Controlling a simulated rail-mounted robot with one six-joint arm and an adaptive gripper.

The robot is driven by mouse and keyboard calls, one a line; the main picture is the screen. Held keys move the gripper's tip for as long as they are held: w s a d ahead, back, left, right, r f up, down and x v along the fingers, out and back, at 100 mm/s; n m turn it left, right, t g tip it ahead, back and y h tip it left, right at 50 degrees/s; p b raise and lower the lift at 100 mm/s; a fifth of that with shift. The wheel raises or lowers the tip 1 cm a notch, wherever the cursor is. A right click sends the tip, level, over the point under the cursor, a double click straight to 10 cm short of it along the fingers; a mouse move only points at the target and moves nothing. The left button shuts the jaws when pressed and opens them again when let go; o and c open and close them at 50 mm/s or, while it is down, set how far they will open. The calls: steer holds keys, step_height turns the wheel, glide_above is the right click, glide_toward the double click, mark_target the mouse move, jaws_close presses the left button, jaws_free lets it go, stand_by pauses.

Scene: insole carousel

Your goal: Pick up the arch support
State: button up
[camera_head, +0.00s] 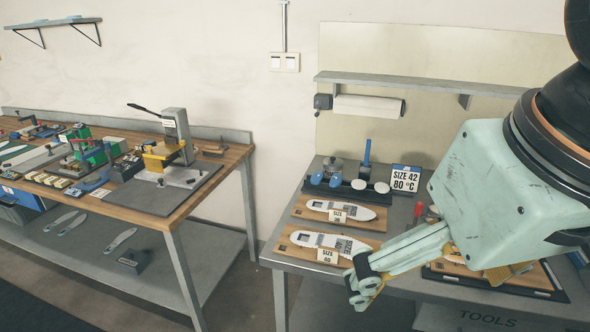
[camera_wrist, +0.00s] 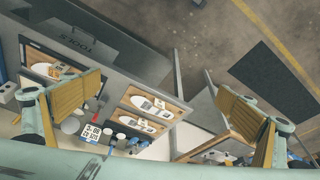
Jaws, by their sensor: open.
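My gripper (camera_head: 362,283) is open and hangs over the front of the right-hand bench. In the wrist view its two yellow-padded fingers stand wide apart with nothing between the pads (camera_wrist: 158,92). I cannot tell for certain which thing is the arch support. Two small blue rounded pieces (camera_head: 326,180) and two white round pieces (camera_head: 370,185) sit on a dark rack at the back of that bench. Two white insoles lie on wooden boards, the far insole (camera_head: 341,210) and the near insole (camera_head: 329,244), each with a size label. My arm hides part of the bench.
A sign reading SIZE 42 80 °C (camera_head: 405,179) stands at the bench's back. A roll holder (camera_head: 368,106) hangs under a wall shelf. The left bench (camera_head: 170,210) carries a lever press (camera_head: 177,140) and several small tools. A gap separates the benches.

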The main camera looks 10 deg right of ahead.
steer(key=shift+c, duration=0.7)
steer(key=c, duration=0.8)
